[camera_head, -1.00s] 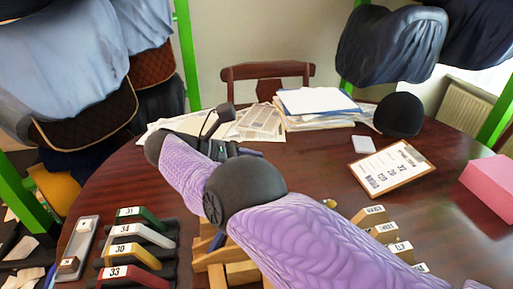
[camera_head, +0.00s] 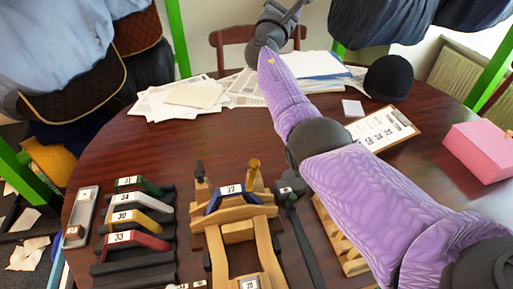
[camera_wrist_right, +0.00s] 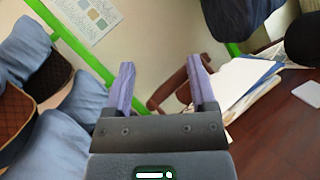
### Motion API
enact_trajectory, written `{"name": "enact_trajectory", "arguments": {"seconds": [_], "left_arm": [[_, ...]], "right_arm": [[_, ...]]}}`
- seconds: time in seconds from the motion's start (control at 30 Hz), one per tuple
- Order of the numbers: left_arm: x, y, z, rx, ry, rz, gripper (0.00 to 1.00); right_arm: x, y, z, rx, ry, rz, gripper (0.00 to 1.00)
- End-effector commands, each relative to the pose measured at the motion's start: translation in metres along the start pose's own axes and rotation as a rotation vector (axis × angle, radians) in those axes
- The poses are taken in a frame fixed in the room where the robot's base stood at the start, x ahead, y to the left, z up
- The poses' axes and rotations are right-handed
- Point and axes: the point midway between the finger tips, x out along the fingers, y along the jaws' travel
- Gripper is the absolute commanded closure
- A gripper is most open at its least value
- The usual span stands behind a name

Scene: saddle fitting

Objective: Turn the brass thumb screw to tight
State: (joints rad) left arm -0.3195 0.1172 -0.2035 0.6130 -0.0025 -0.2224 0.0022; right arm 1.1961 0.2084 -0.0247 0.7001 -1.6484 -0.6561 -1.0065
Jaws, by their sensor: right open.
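A brass-coloured upright screw (camera_head: 253,174) stands at the back right of a wooden saddle tree (camera_head: 238,232) on the table. Its setting cannot be read from here. A blue piece labelled 37 (camera_head: 229,195) lies across the tree beside it. My right arm, in a purple sleeve, reaches up over the table's right side, with its hand at the top edge of the head view. In the right wrist view my right gripper (camera_wrist_right: 163,88) is open and empty, fingers apart, well away from the screw. My left gripper is not in view.
Coloured numbered pieces (camera_head: 140,221) sit in a rack left of the tree. A dark long-handled tool (camera_head: 300,232) lies right of it. Papers (camera_head: 185,98), a clipboard (camera_head: 383,130), a black helmet (camera_head: 389,77) and a pink box (camera_head: 480,150) are farther back. The table's middle is clear.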

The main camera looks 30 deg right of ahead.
Motion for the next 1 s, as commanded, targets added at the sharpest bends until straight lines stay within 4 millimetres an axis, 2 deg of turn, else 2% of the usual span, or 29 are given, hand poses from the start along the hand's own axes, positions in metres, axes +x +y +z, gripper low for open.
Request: {"name": "enact_trajectory", "arguments": {"seconds": [0.03, 0.07, 0.13, 0.17, 0.2, 0.27, 0.33, 0.37, 0.4, 0.5, 0.53, 0.6, 0.73, 1.0], "left_arm": [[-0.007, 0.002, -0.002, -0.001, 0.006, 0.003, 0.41], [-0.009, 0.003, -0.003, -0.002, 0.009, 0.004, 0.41], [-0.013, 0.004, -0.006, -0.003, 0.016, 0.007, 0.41], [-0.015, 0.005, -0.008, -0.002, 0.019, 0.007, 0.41], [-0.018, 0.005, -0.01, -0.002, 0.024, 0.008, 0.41], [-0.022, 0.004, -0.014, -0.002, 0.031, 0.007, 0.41], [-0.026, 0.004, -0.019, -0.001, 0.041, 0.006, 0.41], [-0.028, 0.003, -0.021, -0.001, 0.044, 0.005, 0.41], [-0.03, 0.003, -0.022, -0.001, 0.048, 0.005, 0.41], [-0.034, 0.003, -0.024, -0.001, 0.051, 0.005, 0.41], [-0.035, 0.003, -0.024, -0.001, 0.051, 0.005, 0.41], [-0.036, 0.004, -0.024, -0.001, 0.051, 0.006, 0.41], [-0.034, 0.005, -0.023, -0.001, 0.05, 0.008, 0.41], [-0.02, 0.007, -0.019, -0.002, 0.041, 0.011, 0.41]], "right_arm": [[0.009, 0.021, 0.018, -0.026, 0.006, 0.19, 0.28], [0.007, 0.036, 0.022, -0.049, 0.03, 0.316, 0.28], [-0.009, 0.066, 0.022, -0.132, 0.127, 0.601, 0.28], [-0.021, 0.075, 0.018, -0.179, 0.184, 0.717, 0.28], [-0.041, 0.083, 0.009, -0.253, 0.279, 0.863, 0.28], [-0.079, 0.083, -0.011, -0.38, 0.454, 1.058, 0.28], [-0.127, 0.062, -0.035, -0.552, 0.702, 1.239, 0.28], [-0.147, 0.047, -0.044, -0.628, 0.814, 1.296, 0.28], [-0.172, 0.024, -0.053, -0.726, 0.964, 1.355, 0.28], [-0.22, -0.036, -0.06, -0.94, 1.293, 1.423, 0.28], [-0.23, -0.051, -0.059, -0.991, 1.37, 1.429, 0.28], [-0.245, -0.077, -0.056, -1.078, 1.505, 1.429, 0.28], [-0.258, -0.097, -0.057, -1.137, 1.606, 1.423, 0.28], [-0.282, -0.107, -0.115, -1.131, 1.605, 1.426, 0.28]]}}
